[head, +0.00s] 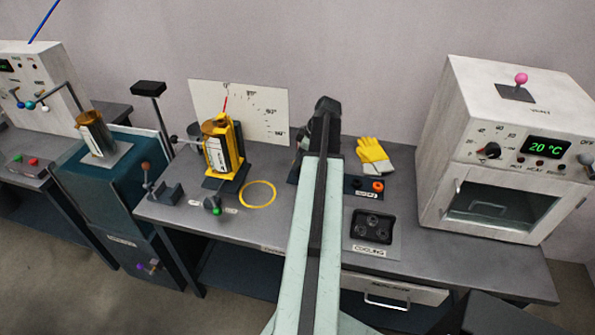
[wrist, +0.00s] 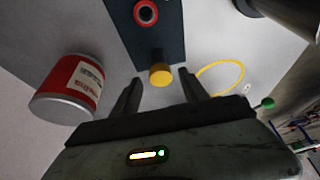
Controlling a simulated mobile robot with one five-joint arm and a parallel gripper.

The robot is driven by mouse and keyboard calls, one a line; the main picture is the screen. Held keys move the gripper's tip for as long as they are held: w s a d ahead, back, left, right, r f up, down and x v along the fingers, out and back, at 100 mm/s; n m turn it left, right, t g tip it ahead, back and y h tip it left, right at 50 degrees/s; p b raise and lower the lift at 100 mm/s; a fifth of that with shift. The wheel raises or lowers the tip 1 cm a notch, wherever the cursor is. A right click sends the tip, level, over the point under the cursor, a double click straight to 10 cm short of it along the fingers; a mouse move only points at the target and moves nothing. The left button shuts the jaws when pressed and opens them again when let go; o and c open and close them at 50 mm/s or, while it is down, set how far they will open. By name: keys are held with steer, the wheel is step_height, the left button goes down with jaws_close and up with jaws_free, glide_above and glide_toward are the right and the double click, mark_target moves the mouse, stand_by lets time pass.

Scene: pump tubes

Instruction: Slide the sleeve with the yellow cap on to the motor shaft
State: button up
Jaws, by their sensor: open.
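In the wrist view a short yellow cap (wrist: 161,74) shows at the end of a dark block (wrist: 150,40), between and slightly beyond the fingertips. My gripper (wrist: 160,90) is open, one finger on either side of the cap's line, with nothing held. In the head view my arm hides the gripper and the yellow cap. A yellow housing with a pale label (head: 222,150), possibly the motor, stands on the bench left of my arm. I cannot make out its shaft clearly.
A red can (wrist: 72,88) stands left of the fingers. A yellow ring (head: 258,194) marks the bench, with a green-tipped knob (head: 213,205) nearby. Right of my arm are gloves (head: 373,152), a black cooling tray (head: 372,226) and a white oven (head: 505,150). A scale board (head: 262,112) stands behind.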

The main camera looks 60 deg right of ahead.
mark_target(294, 174)
steer(key=b+x, duration=0.5)
steer(key=shift+a+f, duration=0.1)
steer(key=shift+f, duration=0.1)
steer(key=shift+r, duration=0.2)
jaws_close()
